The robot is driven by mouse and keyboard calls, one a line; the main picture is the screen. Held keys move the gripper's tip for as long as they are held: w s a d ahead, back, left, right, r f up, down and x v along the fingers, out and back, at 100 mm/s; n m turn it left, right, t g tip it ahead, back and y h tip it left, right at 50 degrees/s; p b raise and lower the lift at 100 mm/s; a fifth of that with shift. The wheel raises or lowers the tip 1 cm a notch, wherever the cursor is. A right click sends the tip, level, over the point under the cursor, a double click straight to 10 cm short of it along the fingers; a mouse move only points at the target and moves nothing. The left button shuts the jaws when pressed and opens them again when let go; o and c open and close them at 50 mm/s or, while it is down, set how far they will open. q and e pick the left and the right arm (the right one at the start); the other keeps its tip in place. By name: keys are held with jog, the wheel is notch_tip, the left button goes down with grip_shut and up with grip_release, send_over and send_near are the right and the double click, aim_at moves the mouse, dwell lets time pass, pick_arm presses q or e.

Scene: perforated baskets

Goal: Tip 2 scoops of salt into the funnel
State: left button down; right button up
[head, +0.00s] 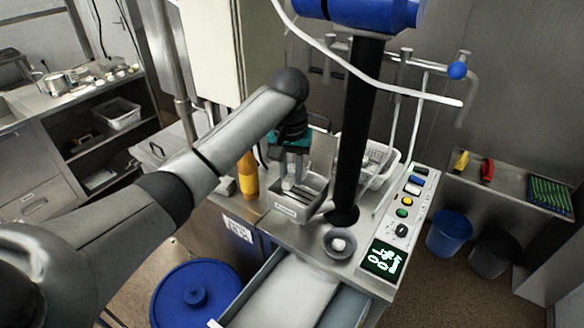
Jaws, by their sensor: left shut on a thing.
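My left gripper (292,184) points down into a small grey metal bin (288,212) with a label on its front. Its jaws are shut on a thin thing that looks like the scoop, mostly hidden by the fingers and the bin wall. Whether there is salt in the bin or on the scoop cannot be told. A round grey cup (328,250), which looks like the funnel, is set in the steel counter to the right of the bin, with something white in its middle. My right gripper is not in view.
A button panel with a green display (383,258) lies at right. An open drawer (285,295) and a blue lidded drum (195,297) are in front.

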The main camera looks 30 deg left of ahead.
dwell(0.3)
pick_arm(q)
jog(key=shift+s+d+f+t+y, duration=0.1)
jog(key=shift+s+f+t+y, duration=0.15)
jog(key=shift+f+t, duration=0.35)
jog(key=shift+s+d+f+t+y, duration=0.15)
jog(key=shift+s+f+t, duration=0.2)
jog(key=shift+f+t, duration=0.25)
jog(key=shift+a, duration=0.1)
jog(key=shift+s+f+t+y+b, duration=0.15)
jog(key=shift+f+t+b, duration=0.3)
jog(key=shift+f+t, duration=0.15)
jog(key=shift+s+f+t+y+b, duration=0.15)
jog(key=shift+f+t+b, duration=0.35)
jog(key=shift+f, duration=0.15)
jog(key=shift+f+t+b, duration=1.1)
jog(key=shift+f+b, duration=0.2)
jog(key=shift+b, duration=0.35)
